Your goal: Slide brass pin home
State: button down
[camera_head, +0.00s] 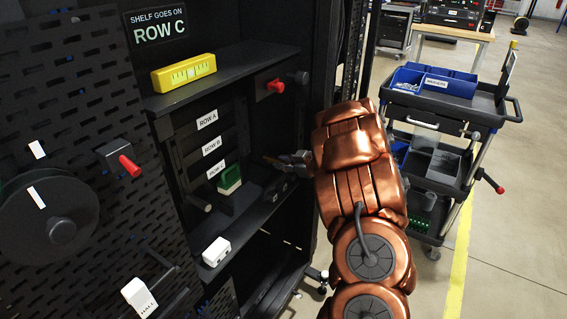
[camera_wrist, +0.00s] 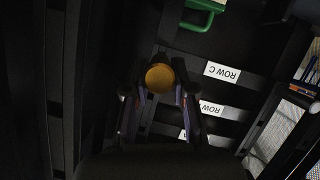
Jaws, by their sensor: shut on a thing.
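The brass pin shows in the wrist view as a round golden head (camera_wrist: 160,77). My gripper (camera_wrist: 160,98) is closed around it, one finger on each side. In the head view my gripper (camera_head: 290,160) is at the right side of the black rack bay, to the right of the row labels. The hole and the depth of the pin are hidden. The ROW C label (camera_head: 216,169) is the lowest of three; it also shows upside down in the wrist view (camera_wrist: 222,72).
A yellow level (camera_head: 184,73) lies on the upper shelf. Red-tipped handles (camera_head: 275,86) stick out nearby. A cart with blue bins (camera_head: 450,83) stands right of my arm.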

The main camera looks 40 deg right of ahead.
aim_at(270, 157)
jog(key=shift+r+p, duration=0.15)
jog(key=shift+p, duration=0.2)
jog(key=shift+w+a+p, duration=0.25)
jog(key=shift+w+a, duration=0.05)
jog(key=shift+w, duration=0.6)
jog(key=shift+w+a+p, duration=0.3)
jog(key=shift+w+a, duration=0.05)
jog(key=shift+w, duration=0.55)
jog(key=shift+w+a+p, duration=0.25)
jog(key=shift+w+a, duration=0.05)
jog(key=shift+w, duration=0.6)
jog(key=shift+p, duration=0.9)
jog(key=shift+w+a+p, duration=0.25)
jog(key=shift+w+p, duration=0.1)
jog(key=shift+w, duration=0.4)
jog(key=shift+w+a+p, duration=0.25)
jog(key=shift+w+p, duration=0.1)
jog(key=shift+w, duration=0.4)
jog(key=c, duration=0.9)
grip_release()
jog(key=shift+w, duration=0.1)
jog(key=v, duration=1.2)
